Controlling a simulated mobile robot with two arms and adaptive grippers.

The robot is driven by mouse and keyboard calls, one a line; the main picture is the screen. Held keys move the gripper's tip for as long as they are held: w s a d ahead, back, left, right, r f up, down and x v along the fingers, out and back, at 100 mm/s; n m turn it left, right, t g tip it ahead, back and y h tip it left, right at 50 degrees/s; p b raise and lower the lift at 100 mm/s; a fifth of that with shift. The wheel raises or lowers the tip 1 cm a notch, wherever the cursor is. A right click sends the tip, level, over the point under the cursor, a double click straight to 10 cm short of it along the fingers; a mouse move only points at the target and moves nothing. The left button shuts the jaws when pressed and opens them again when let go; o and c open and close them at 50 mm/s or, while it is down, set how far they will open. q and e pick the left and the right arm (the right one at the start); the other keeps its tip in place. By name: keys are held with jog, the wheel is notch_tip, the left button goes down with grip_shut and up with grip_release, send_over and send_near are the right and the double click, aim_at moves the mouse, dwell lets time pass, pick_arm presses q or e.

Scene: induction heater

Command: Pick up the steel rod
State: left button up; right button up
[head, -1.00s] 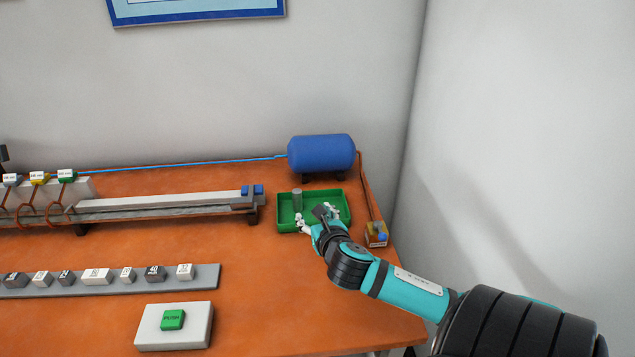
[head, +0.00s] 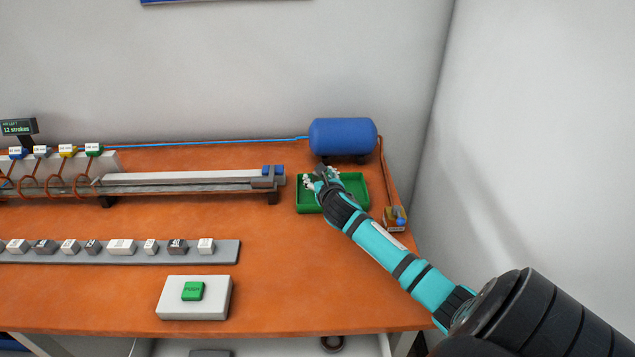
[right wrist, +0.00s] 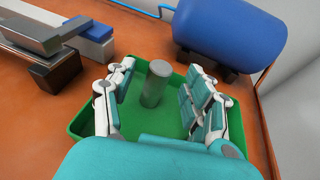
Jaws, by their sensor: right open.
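The steel rod (right wrist: 156,84) is a grey cylinder standing upright in the green tray (right wrist: 82,122) in the right wrist view. My right gripper (right wrist: 161,92) is open, with one finger to the left of the rod and one to the right. The rod shows between the fingers, and I see no clear contact with either. In the head view, my right gripper (head: 320,178) is over the left part of the green tray (head: 361,196) and hides the rod. My left gripper is not in view.
A blue tank (head: 343,136) stands behind the tray. A long rail (head: 190,183) ends just left of it. A small box with a blue part (head: 395,217) is at the right. A push-button box (head: 195,298) and a row of labelled blocks (head: 120,248) lie nearer. Bare tabletop lies before the tray.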

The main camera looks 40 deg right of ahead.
jog(key=shift+x, duration=1.45)
grip_shut()
jog(key=shift+r, duration=0.15)
